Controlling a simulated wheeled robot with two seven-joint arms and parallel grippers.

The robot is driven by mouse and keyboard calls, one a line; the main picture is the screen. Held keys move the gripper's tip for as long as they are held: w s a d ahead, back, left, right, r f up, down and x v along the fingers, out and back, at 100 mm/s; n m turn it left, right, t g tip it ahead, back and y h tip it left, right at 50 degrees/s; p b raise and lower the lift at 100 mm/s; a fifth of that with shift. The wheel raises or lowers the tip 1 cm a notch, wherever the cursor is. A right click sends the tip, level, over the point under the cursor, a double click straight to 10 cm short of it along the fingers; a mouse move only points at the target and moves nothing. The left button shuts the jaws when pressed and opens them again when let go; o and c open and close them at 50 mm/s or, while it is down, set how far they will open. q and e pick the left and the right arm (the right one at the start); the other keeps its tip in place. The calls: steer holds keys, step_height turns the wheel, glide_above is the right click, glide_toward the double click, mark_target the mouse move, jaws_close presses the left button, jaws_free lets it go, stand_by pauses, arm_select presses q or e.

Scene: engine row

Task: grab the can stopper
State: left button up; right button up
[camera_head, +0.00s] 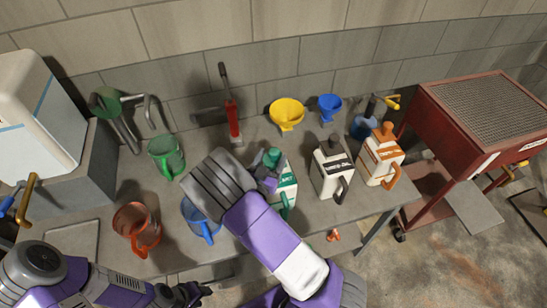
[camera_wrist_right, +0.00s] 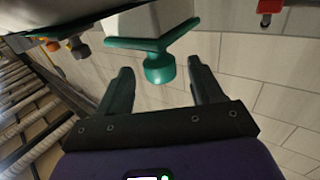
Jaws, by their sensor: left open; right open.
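The can stopper is a green cap (camera_head: 272,155) on top of a white and green can (camera_head: 288,184) standing on the grey bench. In the right wrist view the green stopper (camera_wrist_right: 160,69) shows between my open fingers, with the white can body (camera_wrist_right: 150,20) beyond it. My right gripper (camera_wrist_right: 160,82) is open and empty, its fingers on either side of the stopper in that view; I cannot tell that they touch it. In the head view my right forearm and wrist hide part of the can. My left gripper (camera_head: 195,291) is open and empty at the bottom.
A black-capped can (camera_head: 330,170) and an orange-capped can (camera_head: 380,155) stand right of the green one. Green (camera_head: 166,155), red (camera_head: 137,228) and blue (camera_head: 203,220) jugs stand left. A red cart (camera_head: 440,125) is at right.

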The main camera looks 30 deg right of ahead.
steer(key=shift+x, duration=1.35)
steer(key=c, duration=1.1)
steer(key=shift+r, duration=0.1)
